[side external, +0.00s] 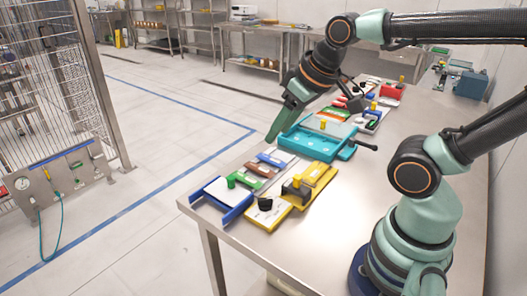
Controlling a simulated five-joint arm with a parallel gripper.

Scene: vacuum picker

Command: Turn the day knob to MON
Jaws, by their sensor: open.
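My gripper (276,132) is green and points down to the left. A black knob (265,203) stands on a white and yellow panel (270,218) near the table's front corner. It may be the day knob, but its markings are too small to read. My gripper is well apart from it, farther back along the table. The gap between the fingertips is hard to see from this side.
The steel table (345,205) is bare toward my base. A turquoise tray (318,143) with a dark handle (363,145) lies mid-table. A blue-edged panel with a green knob (231,181) and a yellow piece (316,176) flank the black knob. Several coloured items lie farther back.

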